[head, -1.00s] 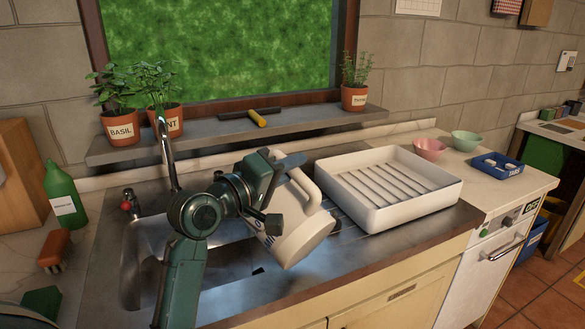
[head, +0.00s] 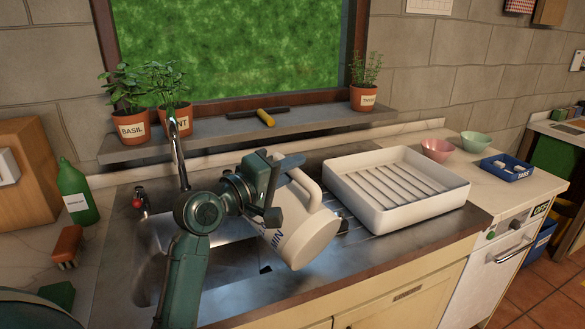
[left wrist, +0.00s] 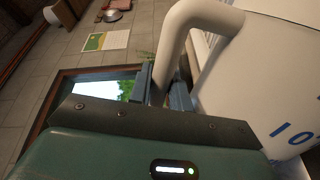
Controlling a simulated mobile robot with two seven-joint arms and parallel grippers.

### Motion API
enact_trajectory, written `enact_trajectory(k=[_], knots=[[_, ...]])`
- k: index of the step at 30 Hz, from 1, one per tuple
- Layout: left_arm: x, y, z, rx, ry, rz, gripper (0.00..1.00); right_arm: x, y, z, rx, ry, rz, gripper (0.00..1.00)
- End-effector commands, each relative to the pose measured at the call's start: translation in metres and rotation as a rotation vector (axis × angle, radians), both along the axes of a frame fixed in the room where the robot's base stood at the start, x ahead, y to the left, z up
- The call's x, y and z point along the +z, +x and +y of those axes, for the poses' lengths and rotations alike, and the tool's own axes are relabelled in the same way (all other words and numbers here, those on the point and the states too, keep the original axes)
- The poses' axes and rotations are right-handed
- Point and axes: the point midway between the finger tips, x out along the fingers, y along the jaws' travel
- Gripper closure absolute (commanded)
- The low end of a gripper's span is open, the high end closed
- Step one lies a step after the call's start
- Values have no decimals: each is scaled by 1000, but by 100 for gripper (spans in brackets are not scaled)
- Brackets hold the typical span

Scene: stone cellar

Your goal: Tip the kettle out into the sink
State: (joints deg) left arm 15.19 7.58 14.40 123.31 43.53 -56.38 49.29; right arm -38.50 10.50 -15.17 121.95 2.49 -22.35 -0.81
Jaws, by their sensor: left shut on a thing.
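The kettle (head: 308,236) is a cream-white jug with a looped handle and dark lettering. It is tilted strongly, its flat base facing right and toward me. It hangs over the right part of the metal sink (head: 222,268). My left gripper (head: 278,172) is shut on the handle, at the kettle's upper left. In the left wrist view the fingers (left wrist: 165,88) close around the white handle (left wrist: 185,40), with the lettered body at right. The kettle's mouth is hidden behind my gripper and arm, and no pouring liquid shows. My right gripper is not in view.
A white slatted dish rack (head: 395,215) stands right of the kettle. The tap (head: 180,155) rises behind my left wrist. Potted herbs line the sill (head: 215,140). A green bottle (head: 75,192) and a brush (head: 68,245) stand at left. Bowls (head: 437,150) are at right.

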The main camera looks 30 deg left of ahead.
Motion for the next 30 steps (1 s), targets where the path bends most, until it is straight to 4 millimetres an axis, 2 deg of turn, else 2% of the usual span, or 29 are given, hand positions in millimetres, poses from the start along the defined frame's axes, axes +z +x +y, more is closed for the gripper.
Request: enact_trajectory(k=[9, 22, 30], knots=[[0, 3, 12, 0, -72, 16, 100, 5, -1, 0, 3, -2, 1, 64], [-1, 4, 13, 0, -82, 20, 100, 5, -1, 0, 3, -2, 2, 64], [3, 7, 22, 0, -129, 36, 100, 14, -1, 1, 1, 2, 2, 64]])
